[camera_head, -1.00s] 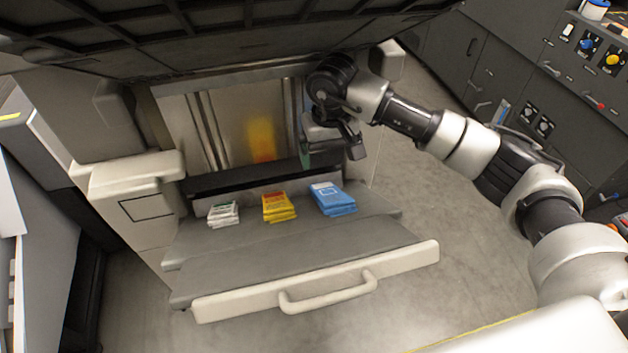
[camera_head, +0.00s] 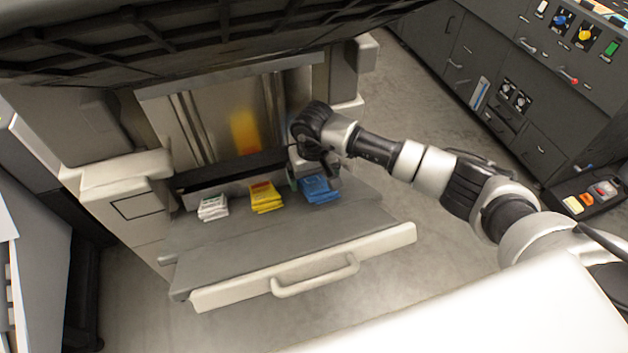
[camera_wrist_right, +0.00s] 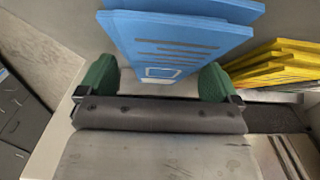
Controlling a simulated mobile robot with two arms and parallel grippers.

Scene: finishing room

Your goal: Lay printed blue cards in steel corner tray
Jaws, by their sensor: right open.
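The stack of printed blue cards (camera_head: 319,190) lies on the right part of the pulled-out grey shelf (camera_head: 290,247). In the right wrist view the blue cards (camera_wrist_right: 175,38) show printed lines and a small white-framed box. My right gripper (camera_head: 315,182) is over the back end of the blue stack. In the right wrist view its green fingertips (camera_wrist_right: 155,82) are apart, one on each side of the near end of the cards; I cannot tell whether they touch. I cannot make out a steel corner tray for certain. My left gripper is not in view.
A yellow card stack (camera_head: 266,198) lies close left of the blue one, and a white stack (camera_head: 213,208) farther left. A dark machine cover overhangs above. The shelf front with its handle (camera_head: 316,276) is clear. Grey cabinets (camera_head: 500,70) stand at the right.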

